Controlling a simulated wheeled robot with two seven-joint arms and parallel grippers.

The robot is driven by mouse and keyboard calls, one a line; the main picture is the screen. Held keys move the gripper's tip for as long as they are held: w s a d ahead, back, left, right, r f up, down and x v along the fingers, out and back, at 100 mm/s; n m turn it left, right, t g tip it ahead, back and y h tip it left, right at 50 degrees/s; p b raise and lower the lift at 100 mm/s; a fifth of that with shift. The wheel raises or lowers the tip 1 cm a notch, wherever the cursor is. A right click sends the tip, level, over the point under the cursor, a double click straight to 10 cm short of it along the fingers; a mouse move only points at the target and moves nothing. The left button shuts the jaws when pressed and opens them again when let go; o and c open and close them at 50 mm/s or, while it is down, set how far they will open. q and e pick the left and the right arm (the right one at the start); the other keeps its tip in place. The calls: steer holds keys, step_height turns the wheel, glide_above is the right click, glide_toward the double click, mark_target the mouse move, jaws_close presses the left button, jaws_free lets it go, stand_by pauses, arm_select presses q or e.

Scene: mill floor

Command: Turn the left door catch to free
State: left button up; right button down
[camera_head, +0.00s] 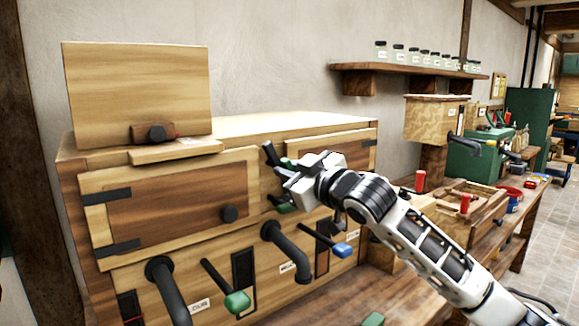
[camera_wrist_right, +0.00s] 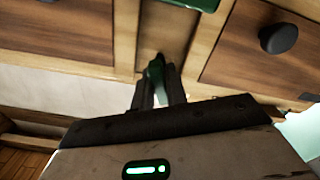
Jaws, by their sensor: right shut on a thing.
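The left door (camera_head: 165,205) of the wooden cabinet looks shut, with a dark round knob (camera_head: 229,213). The knob also shows in the wrist view (camera_wrist_right: 279,38). My right gripper (camera_head: 287,172) is at the post between the two doors. The catch's exact angle is hard to tell. My left gripper is not in view.
Below the doors are dark curved pipes (camera_head: 285,250), a green-ended lever (camera_head: 237,301) and a blue-ended lever (camera_head: 342,250). Another green handle (camera_head: 287,208) sits just under the gripper. A board (camera_head: 138,95) stands on top. A workbench extends right.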

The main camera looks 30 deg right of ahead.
steer(key=shift+m, duration=0.6)
steer(key=c, duration=1.4)
jaws_free()
steer(key=shift+c, duration=0.2)
steer(key=shift+s+f, duration=0.1)
steer(key=shift+s, duration=0.2)
arm_select(q)
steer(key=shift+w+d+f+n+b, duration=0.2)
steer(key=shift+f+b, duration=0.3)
steer(key=shift+b, duration=0.7)
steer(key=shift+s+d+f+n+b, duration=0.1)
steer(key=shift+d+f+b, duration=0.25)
steer(key=shift+b, duration=0.85)
arm_select(e)
steer(key=s+d, duration=0.1)
steer(key=s, duration=1.4)
steer(key=shift+s, duration=0.2)
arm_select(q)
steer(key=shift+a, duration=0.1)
arm_select(e)
steer(key=shift+d, duration=0.1)
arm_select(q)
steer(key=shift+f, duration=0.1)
